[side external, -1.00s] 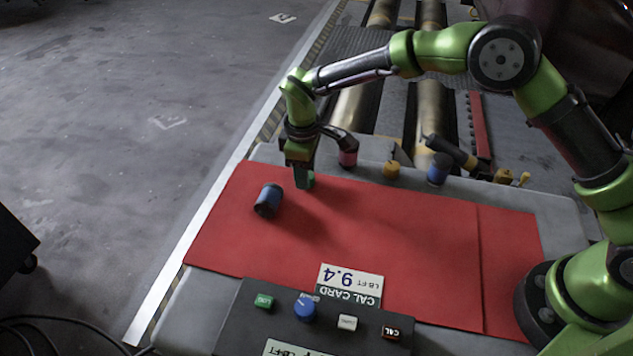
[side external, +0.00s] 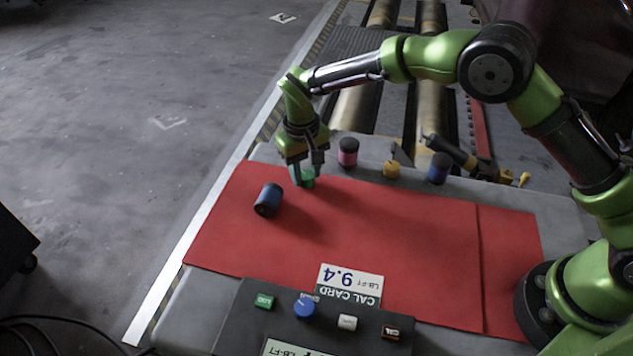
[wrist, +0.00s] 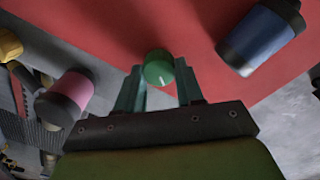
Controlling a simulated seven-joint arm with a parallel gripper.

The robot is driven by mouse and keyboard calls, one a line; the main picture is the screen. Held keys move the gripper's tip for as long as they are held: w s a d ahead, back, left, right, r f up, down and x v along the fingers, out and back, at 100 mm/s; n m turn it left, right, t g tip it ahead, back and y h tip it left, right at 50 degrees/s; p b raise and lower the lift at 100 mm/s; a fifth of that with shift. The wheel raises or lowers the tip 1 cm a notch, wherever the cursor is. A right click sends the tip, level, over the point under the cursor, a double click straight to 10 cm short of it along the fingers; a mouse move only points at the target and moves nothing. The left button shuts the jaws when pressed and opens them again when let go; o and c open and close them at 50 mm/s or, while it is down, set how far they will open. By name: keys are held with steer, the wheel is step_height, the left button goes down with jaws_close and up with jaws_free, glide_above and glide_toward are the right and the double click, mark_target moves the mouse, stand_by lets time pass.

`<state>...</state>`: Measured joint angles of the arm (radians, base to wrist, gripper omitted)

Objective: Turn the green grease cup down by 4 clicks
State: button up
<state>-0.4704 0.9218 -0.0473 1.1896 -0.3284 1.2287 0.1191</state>
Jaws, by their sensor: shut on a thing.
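The green grease cup (side external: 308,180) stands near the back edge of the red mat (side external: 400,235). The cup's lower part is hidden by the fingers in the side view.
A blue and black cylinder (side external: 268,200) lies on the mat, left of my gripper. Pink (side external: 348,152), yellow (side external: 391,169) and blue (side external: 439,168) cups stand along the back. The mat's middle is clear.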

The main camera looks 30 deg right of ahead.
mark_target(306, 175)
steer(key=shift+r+m, duration=0.1)
steer(key=shift+m, duration=0.4)
steer(key=o, duration=1)
steer(key=shift+o, duration=0.2)
step_height(306, 175, up, 17)
steer(key=shift+a, duration=0.25)
steer(key=shift+w, duration=0.15)
steer(key=s+d+r+m+t+y, duration=0.1)
steer(key=s+d+r+t, duration=0.1)
steer(key=s+d, duration=0.8)
steer(key=s+d+r+m+t+y, duration=0.1)
steer(key=s+d+r+t, duration=0.2)
steer(key=s+d, duration=0.7)
steer(key=s+t, duration=0.2)
steer(key=s, duration=0.3)
steer(key=shift+s+r+m, duration=0.35)
steer(key=shift+s+m, duration=0.05)
